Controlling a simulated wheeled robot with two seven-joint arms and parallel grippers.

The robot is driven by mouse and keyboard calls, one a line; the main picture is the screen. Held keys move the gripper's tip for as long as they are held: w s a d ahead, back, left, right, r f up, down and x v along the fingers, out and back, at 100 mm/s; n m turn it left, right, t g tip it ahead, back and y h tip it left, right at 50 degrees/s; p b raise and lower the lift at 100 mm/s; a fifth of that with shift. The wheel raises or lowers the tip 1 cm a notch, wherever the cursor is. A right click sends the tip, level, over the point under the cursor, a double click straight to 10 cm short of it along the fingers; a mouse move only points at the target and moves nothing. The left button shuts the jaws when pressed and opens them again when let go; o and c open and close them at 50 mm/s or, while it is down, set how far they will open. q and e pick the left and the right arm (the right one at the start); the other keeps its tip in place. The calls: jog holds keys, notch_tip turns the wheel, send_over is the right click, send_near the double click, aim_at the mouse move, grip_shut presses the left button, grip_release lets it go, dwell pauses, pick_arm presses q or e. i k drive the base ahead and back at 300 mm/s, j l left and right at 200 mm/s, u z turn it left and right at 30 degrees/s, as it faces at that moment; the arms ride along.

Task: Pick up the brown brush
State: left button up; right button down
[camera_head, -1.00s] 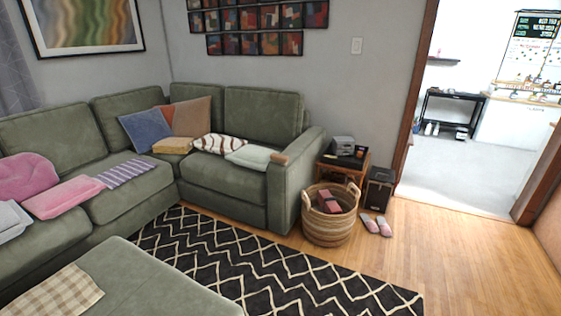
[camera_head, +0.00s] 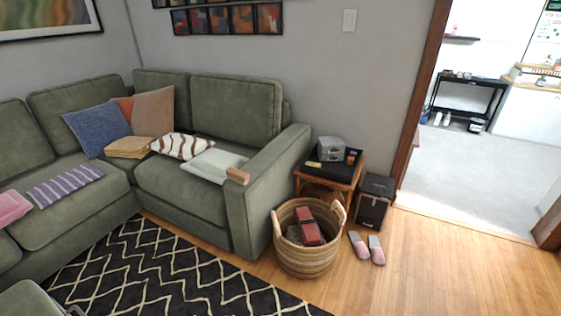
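Neither of my grippers can be made out in the head view.
A woven basket (camera_head: 306,262) holding a red item stands before the armrest. Behind it are a side table (camera_head: 331,172) and a black box (camera_head: 374,202). Pink slippers (camera_head: 367,247) lie on the floor. An ottoman edge (camera_head: 28,300) shows at lower left.

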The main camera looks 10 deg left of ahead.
aim_at(240, 176)
jog(key=i+j+z, duration=0.3)
jog(key=i+j, duration=0.15)
jog(key=i, duration=0.15)
jog(key=i+j+z, duration=0.3)
jog(key=i+j, duration=0.3)
